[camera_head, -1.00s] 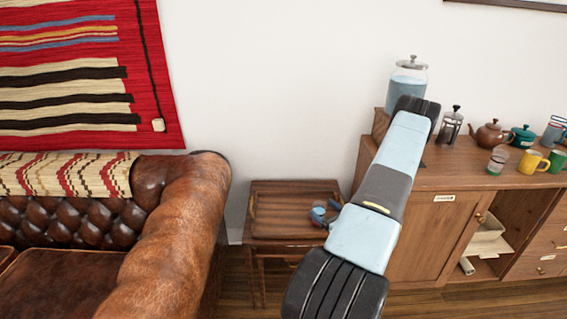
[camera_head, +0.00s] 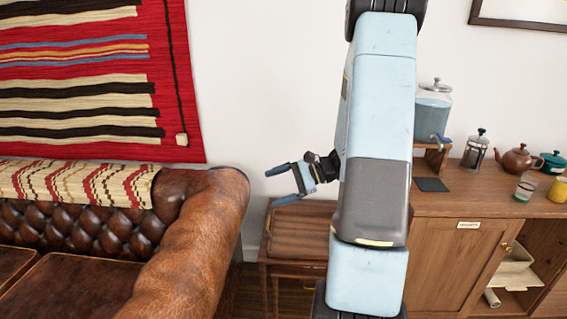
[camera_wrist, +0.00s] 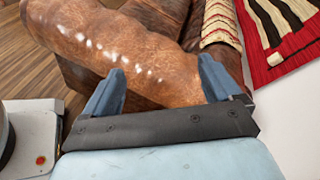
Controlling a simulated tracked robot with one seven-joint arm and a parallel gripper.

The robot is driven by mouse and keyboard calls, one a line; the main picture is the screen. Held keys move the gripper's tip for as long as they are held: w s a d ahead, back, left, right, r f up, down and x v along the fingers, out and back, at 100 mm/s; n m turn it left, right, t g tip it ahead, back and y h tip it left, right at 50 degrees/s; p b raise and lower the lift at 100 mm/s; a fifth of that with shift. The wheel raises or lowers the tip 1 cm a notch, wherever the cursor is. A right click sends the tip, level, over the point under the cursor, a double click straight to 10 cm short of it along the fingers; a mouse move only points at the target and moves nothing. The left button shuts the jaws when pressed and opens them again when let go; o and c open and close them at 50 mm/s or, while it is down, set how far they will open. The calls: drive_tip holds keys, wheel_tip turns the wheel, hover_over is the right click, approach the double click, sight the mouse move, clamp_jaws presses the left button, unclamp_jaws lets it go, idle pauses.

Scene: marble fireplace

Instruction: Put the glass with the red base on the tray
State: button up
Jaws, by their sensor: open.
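My gripper (camera_head: 278,184) is open above the small side table, its blue fingers pointing left. In the wrist view its fingers (camera_wrist: 160,85) are spread with nothing between them, and the sofa arm shows beyond. A brown wooden tray-like top (camera_head: 298,238) lies on the side table below my gripper; its right part is hidden by my arm. I cannot make out a glass with a red base. A clear glass with a green base (camera_head: 526,188) stands on the cabinet at the right.
The leather sofa (camera_head: 200,235) stands left of the side table. The wooden cabinet (camera_head: 450,204) carries a glass dispenser (camera_head: 434,105), a dark mat (camera_head: 432,185), a French press (camera_head: 475,150), a brown teapot (camera_head: 517,160) and a yellow mug (camera_head: 558,190). My arm hides the middle.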

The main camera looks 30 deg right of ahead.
drive_tip(key=s+a+r+n+g+h, duration=0.2)
drive_tip(key=s+a+r+n+h, duration=0.35)
drive_tip(key=s+r, duration=0.2)
drive_tip(key=s+a+r+n+g+h, duration=0.2)
drive_tip(key=s+a+r+n+h, duration=0.3)
drive_tip(key=s+r+n, duration=0.25)
drive_tip(key=s+d+r+n+t+h, duration=0.1)
drive_tip(key=s+r+n+t+h, duration=0.1)
drive_tip(key=s+r+t, duration=0.2)
drive_tip(key=shift+s+d+r+n, duration=0.25)
drive_tip(key=shift+s+r, duration=0.2)
drive_tip(key=shift+s, duration=0.55)
drive_tip(key=shift+h, duration=0.25)
drive_tip(key=shift+c, duration=0.2)
